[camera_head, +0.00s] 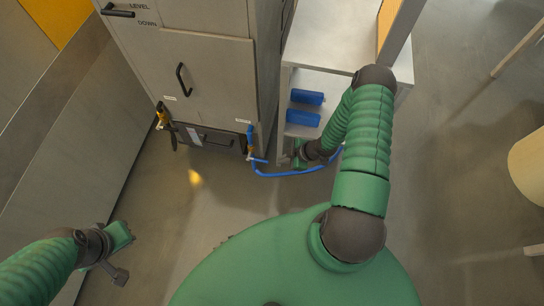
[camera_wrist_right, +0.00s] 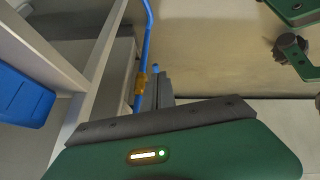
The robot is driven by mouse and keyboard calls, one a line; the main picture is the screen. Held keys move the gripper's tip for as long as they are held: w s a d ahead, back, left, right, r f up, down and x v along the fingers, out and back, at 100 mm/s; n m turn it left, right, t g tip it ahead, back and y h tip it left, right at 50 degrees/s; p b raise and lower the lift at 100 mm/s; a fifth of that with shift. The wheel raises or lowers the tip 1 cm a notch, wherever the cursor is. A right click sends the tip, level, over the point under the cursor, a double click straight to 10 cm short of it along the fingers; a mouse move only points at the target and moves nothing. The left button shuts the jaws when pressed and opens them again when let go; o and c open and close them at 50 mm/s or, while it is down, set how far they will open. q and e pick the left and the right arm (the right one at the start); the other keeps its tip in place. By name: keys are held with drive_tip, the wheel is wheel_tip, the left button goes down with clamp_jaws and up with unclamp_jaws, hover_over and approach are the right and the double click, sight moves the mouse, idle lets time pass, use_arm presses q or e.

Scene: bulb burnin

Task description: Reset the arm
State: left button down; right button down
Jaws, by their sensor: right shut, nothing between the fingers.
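My right arm, green with dark joints, reaches forward in the head view. Its gripper (camera_head: 299,157) is low beside the open shelf, partly hidden by the wrist. In the right wrist view, the dark fingers of the right gripper (camera_wrist_right: 158,88) are together with nothing between them. They appear near a blue hose (camera_wrist_right: 148,35) with a brass fitting (camera_wrist_right: 140,82); I cannot tell whether they touch. My left gripper (camera_head: 121,236) is at the lower left of the head view, above the floor and away from the cabinet. Its jaw opening cannot be made out.
A grey cabinet (camera_head: 205,70) with black handles stands ahead. The blue hose (camera_head: 290,174) curves from its lower right side. Blue bins (camera_head: 303,117) sit on the shelf unit (camera_head: 325,50) to its right. A round pale stool or table (camera_head: 528,165) is at far right. Floor between the arms is clear.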

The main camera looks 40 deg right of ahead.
drive_tip(key=shift+s+d+r, duration=0.3)
drive_tip(key=shift+s+d, duration=0.45)
drive_tip(key=shift+s, duration=0.15)
drive_tip(key=shift+r, duration=0.1)
